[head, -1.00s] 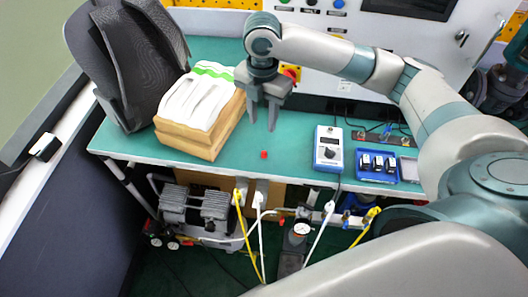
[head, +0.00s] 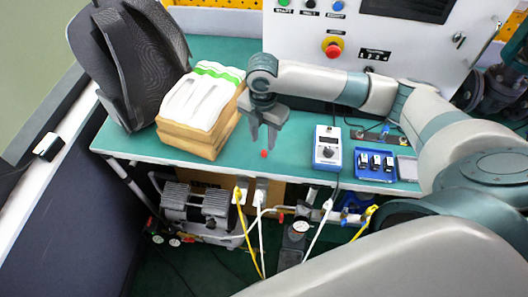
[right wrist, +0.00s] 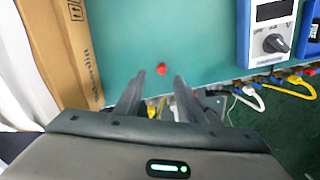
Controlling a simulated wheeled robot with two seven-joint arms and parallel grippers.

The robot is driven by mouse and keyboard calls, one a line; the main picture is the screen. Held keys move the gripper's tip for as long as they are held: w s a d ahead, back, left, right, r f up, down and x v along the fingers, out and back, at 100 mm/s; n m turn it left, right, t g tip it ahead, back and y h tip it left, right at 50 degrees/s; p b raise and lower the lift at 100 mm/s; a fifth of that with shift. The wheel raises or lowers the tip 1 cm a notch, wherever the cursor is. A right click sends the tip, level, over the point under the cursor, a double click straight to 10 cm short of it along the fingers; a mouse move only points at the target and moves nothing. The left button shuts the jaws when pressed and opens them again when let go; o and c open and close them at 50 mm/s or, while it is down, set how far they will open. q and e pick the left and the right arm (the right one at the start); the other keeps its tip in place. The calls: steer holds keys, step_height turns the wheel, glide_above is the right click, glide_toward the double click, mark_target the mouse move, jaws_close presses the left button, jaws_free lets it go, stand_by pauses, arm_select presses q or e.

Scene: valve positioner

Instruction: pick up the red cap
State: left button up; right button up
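The small red cap (head: 264,154) lies on the green table top near its front edge. In the right wrist view the cap (right wrist: 162,69) shows just beyond the fingertips, between their lines. My right gripper (head: 263,146) points down above the table, close to the cap, with its fingers apart and nothing between them. It also shows in the right wrist view (right wrist: 157,80), open. The cap looks untouched by the fingers. My left gripper is not in view.
A cardboard box with gloves (head: 192,130) and a black backpack (head: 135,62) stand to the left. A blue-white meter (head: 327,148) and a blue tray (head: 363,177) lie to the right. A control panel (head: 400,45) stands behind. Cables hang below the front edge.

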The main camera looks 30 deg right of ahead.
mark_target(264, 151)
step_height(264, 151, down, 4)
steer(key=shift+s+d+r+p, duration=0.15)
steer(key=shift+r+p, duration=0.05)
steer(key=shift+p, duration=0.65)
steer(key=shift+f, duration=0.7)
jaws_close()
